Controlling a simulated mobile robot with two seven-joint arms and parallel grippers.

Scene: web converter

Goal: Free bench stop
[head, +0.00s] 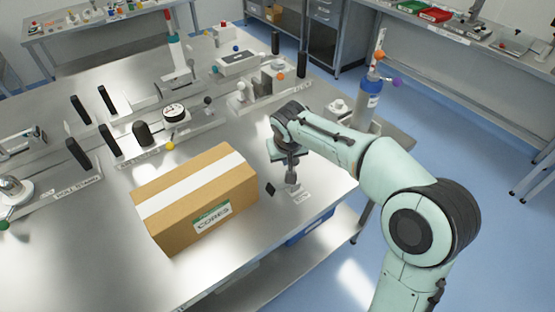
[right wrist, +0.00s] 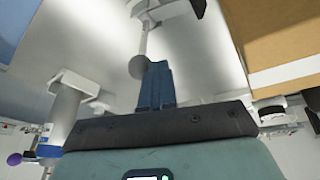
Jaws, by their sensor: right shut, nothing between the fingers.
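A small grey fixture, seemingly the bench stop (head: 292,178), stands at the bench's front edge, right of the cardboard box. A dark pad (head: 270,188) sits near the box's lower right corner. In the right wrist view the fixture's pale base (right wrist: 160,10) carries a thin rod ending in a grey ball knob (right wrist: 138,66). My right gripper (head: 287,155) is above the fixture, and its blue fingers (right wrist: 157,85) are shut together, empty, close beside the knob. I cannot tell whether they touch it. My left gripper is not in view.
The cardboard box (head: 190,210) marked CORES lies left of the gripper, also in the right wrist view (right wrist: 275,35). A post with orange and purple knobs (head: 370,95) stands to the right. Several fixtures line the bench behind. A blue bin (head: 310,228) is below the edge.

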